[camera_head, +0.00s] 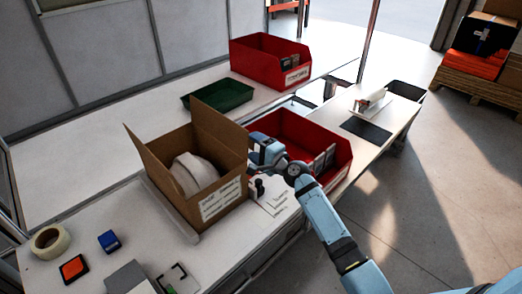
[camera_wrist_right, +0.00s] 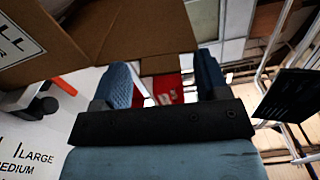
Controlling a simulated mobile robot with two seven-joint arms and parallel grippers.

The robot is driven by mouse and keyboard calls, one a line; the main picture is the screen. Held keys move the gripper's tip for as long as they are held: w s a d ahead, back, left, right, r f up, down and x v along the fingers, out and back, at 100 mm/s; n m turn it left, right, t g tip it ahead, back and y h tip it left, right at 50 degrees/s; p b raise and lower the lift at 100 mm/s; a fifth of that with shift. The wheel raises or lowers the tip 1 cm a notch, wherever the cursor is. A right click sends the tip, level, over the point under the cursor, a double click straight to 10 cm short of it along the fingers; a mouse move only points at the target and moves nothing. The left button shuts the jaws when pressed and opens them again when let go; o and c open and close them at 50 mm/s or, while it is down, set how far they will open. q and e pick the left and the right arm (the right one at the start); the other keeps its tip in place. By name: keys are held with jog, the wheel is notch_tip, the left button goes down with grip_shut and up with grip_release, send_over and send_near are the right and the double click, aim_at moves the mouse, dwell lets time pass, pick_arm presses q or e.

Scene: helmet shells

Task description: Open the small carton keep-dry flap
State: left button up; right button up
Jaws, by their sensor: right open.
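The open brown carton (camera_head: 224,200) stands on the white bench, with a white label on its front and a pale helmet shell (camera_head: 194,173) inside. Its left flap (camera_head: 150,158) and back flap (camera_head: 216,122) stand up and lean outward. My right gripper (camera_head: 257,153) is at the carton's right side, near its top edge. In the right wrist view the jaws (camera_wrist_right: 168,82) are apart, and brown cardboard (camera_wrist_right: 168,64) shows between and beyond the fingertips; I cannot tell whether they touch it. The carton wall fills that view's upper left. My left gripper is out of view.
A red bin (camera_head: 338,163) stands right of the carton, close behind my right arm. A green tray (camera_head: 217,96) and another red bin (camera_head: 262,60) sit at the back. Tape (camera_head: 49,242), a blue block (camera_head: 109,240) and an orange-topped pad (camera_head: 73,268) lie front left.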

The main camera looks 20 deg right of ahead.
jog(key=b+v, duration=0.2)
jog(key=v, duration=1.1)
jog(key=shift+s, duration=0.4)
jog(key=s+a+f+n+g+h+p, duration=0.1)
jog(key=s+a+f+n+g, duration=0.2)
jog(key=s+a+f+n, duration=0.3)
jog(key=s+a+f+n+g+h+p, duration=0.2)
jog(key=s+a+f+n, duration=0.4)
jog(key=s+f+n, duration=0.6)
jog(key=s+g, duration=0.1)
jog(key=s, duration=0.5)
jog(key=shift+s+p, duration=0.2)
jog(key=shift+p, duration=0.1)
